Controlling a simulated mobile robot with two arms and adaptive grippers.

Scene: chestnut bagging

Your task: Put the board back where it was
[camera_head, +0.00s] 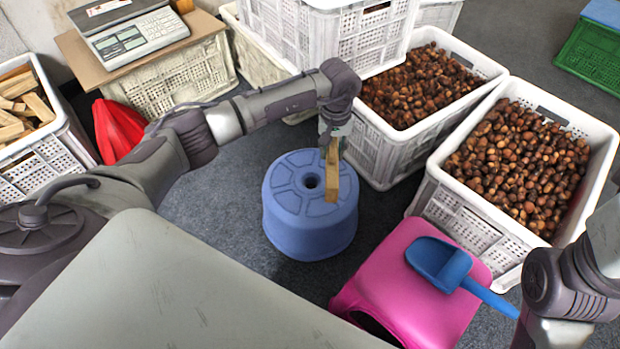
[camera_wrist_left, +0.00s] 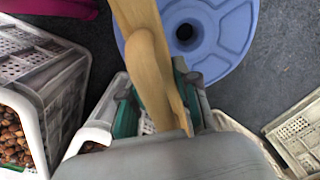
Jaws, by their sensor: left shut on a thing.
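My left gripper (camera_head: 335,133) is shut on a narrow wooden board (camera_head: 332,172), which hangs down over the right part of the round blue stool (camera_head: 290,188). The board (camera_wrist_left: 150,62) also fills the middle of the left wrist view, between the fingers of my left gripper (camera_wrist_left: 158,105), with the blue stool (camera_wrist_left: 205,35) behind it. I cannot tell whether the board's lower end touches the stool. At the left of the head view, a white crate (camera_head: 72,133) holds several similar wooden pieces (camera_head: 22,105). My right arm shows at the right edge; its gripper is out of view.
Two white crates of chestnuts (camera_head: 425,85) (camera_head: 525,160) stand at the right. A pink stool (camera_head: 395,285) with a blue scoop (camera_head: 440,265) is at the front. A scale (camera_head: 135,38) and a red object (camera_head: 117,128) are at the left. Dark floor is free around the blue stool.

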